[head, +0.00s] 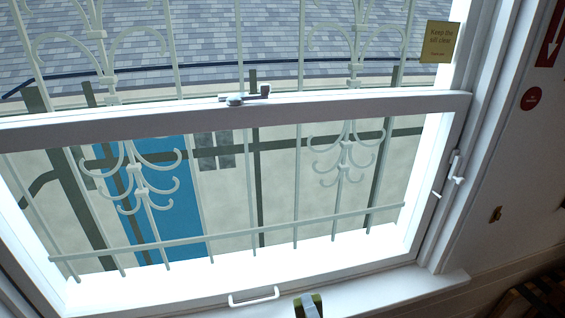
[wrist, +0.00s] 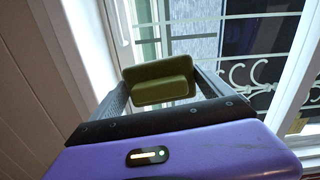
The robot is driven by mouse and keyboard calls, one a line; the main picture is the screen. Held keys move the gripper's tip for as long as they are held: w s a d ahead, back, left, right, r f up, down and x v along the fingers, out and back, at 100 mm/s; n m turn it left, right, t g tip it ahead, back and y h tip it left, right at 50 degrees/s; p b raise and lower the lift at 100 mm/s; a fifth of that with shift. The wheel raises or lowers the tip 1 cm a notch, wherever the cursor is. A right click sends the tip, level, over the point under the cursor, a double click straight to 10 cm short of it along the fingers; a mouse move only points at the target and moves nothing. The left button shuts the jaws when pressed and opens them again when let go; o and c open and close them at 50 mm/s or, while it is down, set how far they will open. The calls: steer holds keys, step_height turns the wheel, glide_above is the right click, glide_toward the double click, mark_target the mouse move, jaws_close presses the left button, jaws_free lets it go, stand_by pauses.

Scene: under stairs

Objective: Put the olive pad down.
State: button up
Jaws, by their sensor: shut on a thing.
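The olive pad (wrist: 158,88) is a small rounded block between the two fingers of my gripper (wrist: 162,80) in the wrist view. The gripper is shut on it, with a grey finger at each side. In the head view a small green and dark shape at the bottom edge, in front of the white window sill (head: 365,290), looks like the pad (head: 299,309) with a finger against it. Most of my gripper is cut off there. I cannot tell whether the pad touches the sill.
A white-framed window (head: 300,112) with a handle (head: 254,296) at its lower edge stands behind the sill. Pale bars (head: 250,190) are outside it. A yellow note (head: 439,41) at upper right reads "Keep the sill clear". The visible sill right of the pad is bare.

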steer(key=s+d+f+m+h, duration=0.1)
steer(key=s+d+f+h, duration=0.1)
steer(key=s+d+f, duration=0.2)
steer(key=s+d+f+m+h, duration=0.2)
steer(key=s+d+f, duration=0.3)
steer(key=d, duration=0.4)
steer(key=shift+s+d+t+h, duration=0.3)
steer(key=shift+s, duration=0.4)
